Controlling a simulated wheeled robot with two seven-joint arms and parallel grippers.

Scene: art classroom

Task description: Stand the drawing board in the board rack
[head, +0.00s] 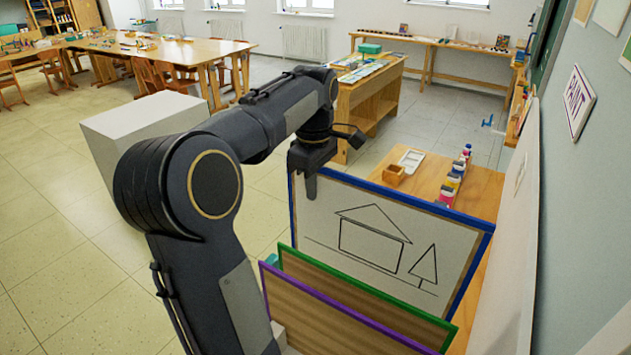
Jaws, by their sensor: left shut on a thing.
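The drawing board (350,215) has a blue edge and a line drawing of a house and a tree. It is upright, slightly tilted in the picture. My left gripper (311,178) is shut on it at its upper left corner. Two other boards, one with a green edge (365,288) and one with a purple edge (330,312), stand upright in front of it, apart from each other. The board rack itself is hidden behind these boards and my arm, so I cannot tell whether the blue-edged board's lower edge is in a slot. My right gripper is out of view.
Behind the board, a wooden table (425,172) bears a white palette (411,161), a small wooden box (393,174) and several paint bottles (452,184). A white panel (515,240) leans along the right wall. A pale block (130,130) stands left; open floor lies around it.

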